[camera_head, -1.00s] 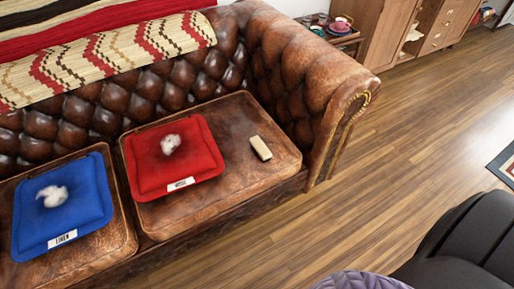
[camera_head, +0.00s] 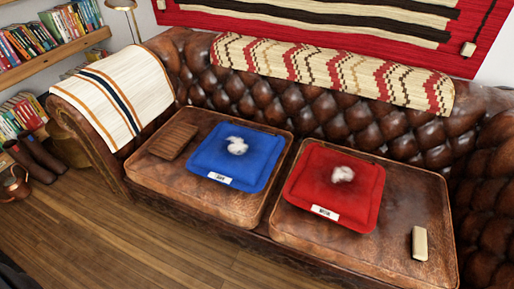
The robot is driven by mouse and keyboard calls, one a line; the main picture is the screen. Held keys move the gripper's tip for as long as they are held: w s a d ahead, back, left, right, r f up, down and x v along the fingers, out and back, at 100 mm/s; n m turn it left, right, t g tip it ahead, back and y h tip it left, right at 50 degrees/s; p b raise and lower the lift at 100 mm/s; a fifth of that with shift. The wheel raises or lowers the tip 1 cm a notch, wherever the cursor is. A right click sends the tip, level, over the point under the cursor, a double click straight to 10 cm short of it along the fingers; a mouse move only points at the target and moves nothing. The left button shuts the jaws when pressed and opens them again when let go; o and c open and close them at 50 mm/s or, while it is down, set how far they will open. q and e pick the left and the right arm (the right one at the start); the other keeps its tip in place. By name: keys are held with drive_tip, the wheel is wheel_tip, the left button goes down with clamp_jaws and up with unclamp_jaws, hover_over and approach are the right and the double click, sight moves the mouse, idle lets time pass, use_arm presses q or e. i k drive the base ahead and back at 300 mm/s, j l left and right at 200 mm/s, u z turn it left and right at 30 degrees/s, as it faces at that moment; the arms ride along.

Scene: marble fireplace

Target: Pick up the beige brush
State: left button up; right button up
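The beige brush (camera_head: 419,243) is a small pale block lying on the right brown leather seat cushion (camera_head: 400,267) of the sofa. It lies to the right of the red cushion (camera_head: 333,186), apart from it. Neither of my grippers shows in the head view.
The red cushion and a blue cushion (camera_head: 238,155) each carry a white fluffy tuft and a label. A brown slatted block (camera_head: 173,140) lies on the left seat. The sofa's tufted back (camera_head: 290,105) stands behind. Wooden floor (camera_head: 100,240) in front is clear.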

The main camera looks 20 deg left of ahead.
sight(419, 243)
drive_tip(key=i+l, duration=0.45)
drive_tip(key=l, duration=0.15)
drive_tip(key=i+l, duration=0.4)
drive_tip(key=l, duration=0.2)
drive_tip(key=z, duration=0.05)
